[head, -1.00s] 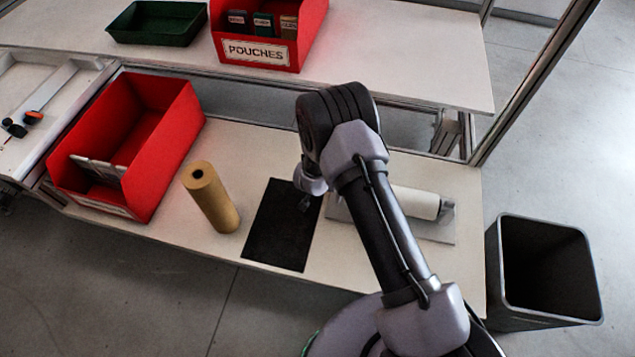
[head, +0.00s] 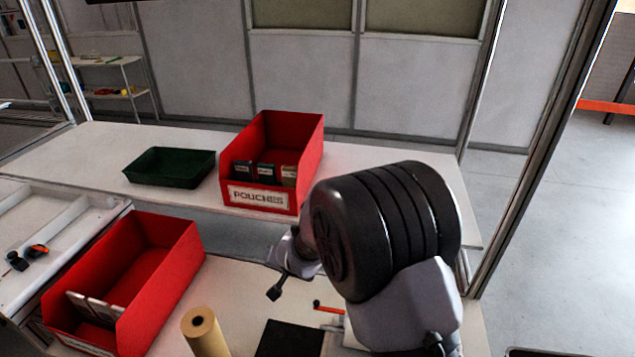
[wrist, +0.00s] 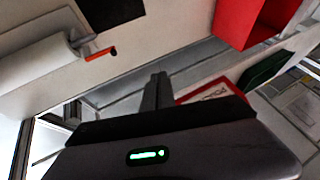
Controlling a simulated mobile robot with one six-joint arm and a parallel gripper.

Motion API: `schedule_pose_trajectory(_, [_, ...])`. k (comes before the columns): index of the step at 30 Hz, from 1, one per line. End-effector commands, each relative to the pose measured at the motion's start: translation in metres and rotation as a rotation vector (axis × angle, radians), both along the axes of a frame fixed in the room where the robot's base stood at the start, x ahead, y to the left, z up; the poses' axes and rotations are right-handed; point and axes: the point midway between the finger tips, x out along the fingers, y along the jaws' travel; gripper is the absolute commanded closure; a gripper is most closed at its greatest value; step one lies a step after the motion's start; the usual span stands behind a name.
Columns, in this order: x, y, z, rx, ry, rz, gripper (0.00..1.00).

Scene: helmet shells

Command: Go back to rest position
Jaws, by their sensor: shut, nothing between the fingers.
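My gripper (head: 275,291) is raised above the table in the head view, left of the large dark joint of my arm. Its fingers are shut and empty. In the wrist view the shut fingers (wrist: 157,92) stick up past the dark gripper body. Nothing is held or touched by the fingers. My arm hides part of the right side of the table in the head view.
Below are a red bin (head: 150,270), a brown paper roll (head: 203,330) and a black mat (head: 290,340). A red POUCHES bin (head: 262,195) and a green tray (head: 172,166) stand on the back shelf (head: 100,150). A white roll (wrist: 40,52) lies near an orange-handled tool (wrist: 100,54).

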Motion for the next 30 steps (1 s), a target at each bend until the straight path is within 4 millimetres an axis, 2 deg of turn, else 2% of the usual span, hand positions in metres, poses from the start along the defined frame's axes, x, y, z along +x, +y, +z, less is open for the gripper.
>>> schedule_pose_trajectory(1, [-0.01,-0.017,0.048,0.045,-0.016,0.003,1.0])
schedule_pose_trajectory(3, [-0.041,-0.043,0.109,0.09,-0.017,0.012,1.0])
schedule_pose_trajectory(5, [-0.078,-0.069,0.149,0.11,-0.015,0.015,1.0])
schedule_pose_trajectory(6, [-0.106,-0.086,0.17,0.113,-0.011,0.011,1.0])
schedule_pose_trajectory(8, [-0.152,-0.112,0.191,0.107,-0.002,-0.003,1.0])
schedule_pose_trajectory(9, [-0.182,-0.128,0.198,0.096,0.005,-0.018,1.0])
schedule_pose_trajectory(12, [-0.247,-0.16,0.2,0.062,0.026,-0.068,1.0])
schedule_pose_trajectory(15, [-0.287,-0.179,0.194,0.031,0.042,-0.115,1.0])
schedule_pose_trajectory(16, [-0.295,-0.182,0.192,0.026,0.046,-0.125,1.0])
schedule_pose_trajectory(20, [-0.309,-0.188,0.188,0.013,0.054,-0.145,1.0])
schedule_pose_trajectory(30, [-0.308,-0.188,0.189,0.014,0.053,-0.142,1.0])
